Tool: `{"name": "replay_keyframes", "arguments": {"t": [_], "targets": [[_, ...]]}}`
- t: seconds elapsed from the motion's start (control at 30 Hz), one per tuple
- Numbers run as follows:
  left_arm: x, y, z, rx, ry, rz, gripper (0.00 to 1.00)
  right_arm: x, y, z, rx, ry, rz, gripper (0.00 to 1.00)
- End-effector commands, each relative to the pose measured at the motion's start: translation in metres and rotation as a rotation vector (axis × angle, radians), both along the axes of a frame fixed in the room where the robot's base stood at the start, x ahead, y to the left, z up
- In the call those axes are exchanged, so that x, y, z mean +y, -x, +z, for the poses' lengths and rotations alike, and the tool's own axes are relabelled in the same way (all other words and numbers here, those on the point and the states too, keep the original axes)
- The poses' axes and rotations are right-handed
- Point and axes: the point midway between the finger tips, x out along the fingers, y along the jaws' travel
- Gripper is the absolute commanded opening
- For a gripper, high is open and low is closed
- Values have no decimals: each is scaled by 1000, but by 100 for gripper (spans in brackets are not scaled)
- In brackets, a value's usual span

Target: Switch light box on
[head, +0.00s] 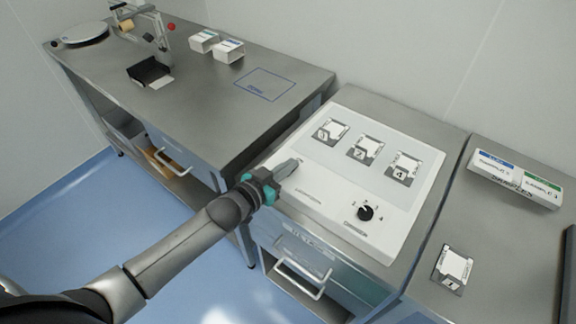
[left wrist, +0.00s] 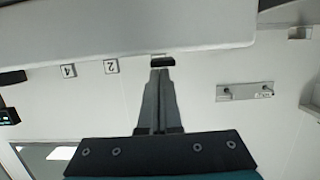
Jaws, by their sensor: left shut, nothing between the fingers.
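The light box (head: 330,185) is a white sloped panel on the middle bench, with three numbered cards and a black rotary knob (head: 365,213) near its front right. My left gripper (head: 294,163) is shut and empty, with its tips over the panel's left part. In the left wrist view, the shut fingers (left wrist: 160,72) point at a small dark part (left wrist: 163,61) that looks like a switch. The tips are very close to it; I cannot tell if they touch. In the head view the gripper covers that spot. My right gripper is not in view.
A card numbered 1 (head: 452,269) lies on the right bench, near white sample boxes (head: 515,180). The left bench (head: 215,110) holds white boxes, a black tray (head: 150,73) and a small stand. A drawer handle (head: 300,278) sticks out below the panel.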

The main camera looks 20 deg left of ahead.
Motion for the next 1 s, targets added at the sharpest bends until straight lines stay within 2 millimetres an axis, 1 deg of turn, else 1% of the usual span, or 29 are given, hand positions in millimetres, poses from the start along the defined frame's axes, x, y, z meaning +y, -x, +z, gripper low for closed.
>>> {"name": "replay_keyframes", "arguments": {"t": [0.23,0.43,0.5,0.67,1.0], "targets": [[0,0,1,8,-3,0,0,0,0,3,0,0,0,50],[-1,-2,0,78,-28,-1,0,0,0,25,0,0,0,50],[-1,-2,-4,77,-27,-1,0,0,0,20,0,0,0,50],[-1,-2,-6,77,-27,-1,0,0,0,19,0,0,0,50],[-4,-12,1,76,-27,0,0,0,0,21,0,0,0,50]]}}
